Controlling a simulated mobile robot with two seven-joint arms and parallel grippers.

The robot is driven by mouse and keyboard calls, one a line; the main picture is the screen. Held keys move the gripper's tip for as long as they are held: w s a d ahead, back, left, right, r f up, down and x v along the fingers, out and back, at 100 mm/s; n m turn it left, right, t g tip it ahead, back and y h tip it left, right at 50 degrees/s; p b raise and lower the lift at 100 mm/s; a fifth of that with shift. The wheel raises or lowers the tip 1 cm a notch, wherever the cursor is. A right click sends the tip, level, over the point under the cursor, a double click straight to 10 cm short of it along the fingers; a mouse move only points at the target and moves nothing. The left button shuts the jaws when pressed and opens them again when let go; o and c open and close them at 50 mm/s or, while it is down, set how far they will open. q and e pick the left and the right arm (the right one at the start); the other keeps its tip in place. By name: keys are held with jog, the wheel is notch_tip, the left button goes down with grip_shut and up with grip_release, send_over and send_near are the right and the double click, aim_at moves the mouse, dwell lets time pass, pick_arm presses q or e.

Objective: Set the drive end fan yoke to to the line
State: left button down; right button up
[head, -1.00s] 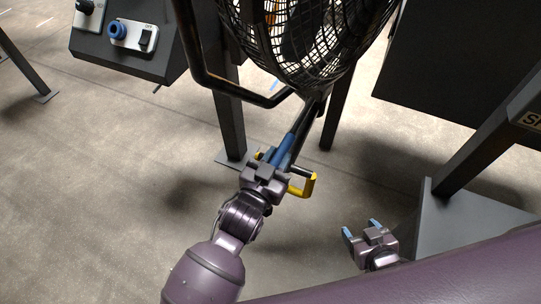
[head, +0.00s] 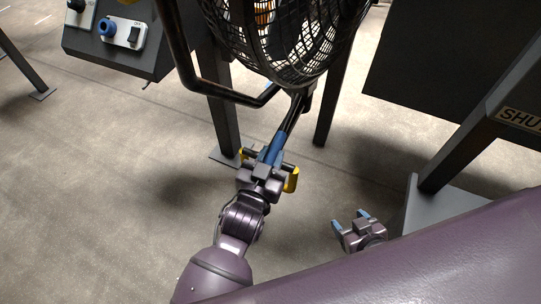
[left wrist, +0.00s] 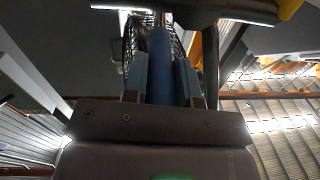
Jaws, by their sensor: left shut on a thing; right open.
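The fan (head: 285,40), a black wire cage with orange inside, is at the top of the head view. A dark bar (head: 296,112) runs down from the cage to a blue grip (left wrist: 161,65). My left gripper (head: 272,150) is shut on this grip; in the left wrist view it lies between the two fingers. A yellow bracket (head: 292,180) shows on both sides of the gripper, its middle hidden. My right gripper (head: 349,221) is open and empty at the lower right, apart from the fan. I cannot make out the line.
A bent black tube (head: 215,90) passes left of the fan, near dark stand legs (head: 331,105). A control box (head: 122,38) with a blue knob and switch is upper left. A dark frame with a lettered label (head: 520,118) is at right. The grey floor is open at lower left.

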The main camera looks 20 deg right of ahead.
pick_arm(q)
jog(key=shift+f, duration=0.2)
jog(key=c, duration=0.9)
grip_release()
jog(key=shift+r, duration=0.1)
jog(key=v, duration=1.1)
jog(key=shift+p, duration=0.4)
jog(key=shift+w, duration=0.1)
